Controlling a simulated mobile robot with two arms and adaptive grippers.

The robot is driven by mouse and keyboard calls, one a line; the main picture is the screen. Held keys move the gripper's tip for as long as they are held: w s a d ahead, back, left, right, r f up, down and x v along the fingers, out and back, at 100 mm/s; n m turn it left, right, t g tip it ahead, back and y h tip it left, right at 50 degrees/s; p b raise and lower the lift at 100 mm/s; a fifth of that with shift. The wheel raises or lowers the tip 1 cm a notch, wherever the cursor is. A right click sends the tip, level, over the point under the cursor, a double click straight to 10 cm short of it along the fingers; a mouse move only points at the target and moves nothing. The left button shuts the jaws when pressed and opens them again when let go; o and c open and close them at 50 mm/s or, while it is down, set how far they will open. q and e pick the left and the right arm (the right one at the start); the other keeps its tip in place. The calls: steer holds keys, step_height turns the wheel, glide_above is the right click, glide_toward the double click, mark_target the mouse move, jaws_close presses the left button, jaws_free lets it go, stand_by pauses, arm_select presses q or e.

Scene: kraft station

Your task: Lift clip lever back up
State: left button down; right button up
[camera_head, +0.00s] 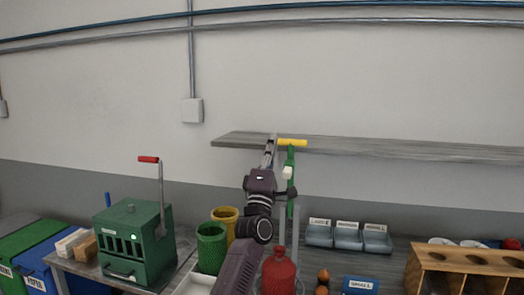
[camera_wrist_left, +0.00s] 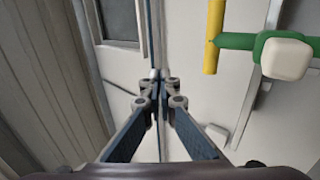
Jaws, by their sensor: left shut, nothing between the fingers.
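The clip lever is a green arm (camera_head: 290,180) with a yellow crossbar handle (camera_head: 292,142) at its top and a white block (camera_head: 287,172) on it. It stands upright in the head view. In the wrist view the yellow handle (camera_wrist_left: 213,38), green arm (camera_wrist_left: 237,41) and white block (camera_wrist_left: 285,58) show at upper right. My left gripper (camera_head: 271,142) is shut and empty, pointing up just left of the yellow handle. In the wrist view its fingertips (camera_wrist_left: 159,76) are together, with a visible gap in the picture between them and the handle.
A grey shelf (camera_head: 400,149) runs along the wall behind the lever. A green box machine with a red-handled lever (camera_head: 134,243) stands left. Green (camera_head: 211,250) and yellow bins, a red bottle (camera_head: 279,272), grey trays (camera_head: 348,238) and a wooden rack (camera_head: 466,262) are below.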

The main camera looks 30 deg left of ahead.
arm_select(q)
steer(key=s+d+b, duration=0.1)
steer(key=s+d, duration=0.1)
steer(key=s, duration=0.5)
steer(key=shift+f+b, duration=0.25)
steer(key=shift+b, duration=0.1)
arm_select(e)
steer(key=shift+w+d+f, duration=0.1)
steer(key=shift+w+f, duration=0.1)
steer(key=shift+f, duration=0.3)
steer(key=shift+w+f, duration=0.2)
steer(key=shift+f, duration=0.3)
steer(key=shift+w, duration=0.2)
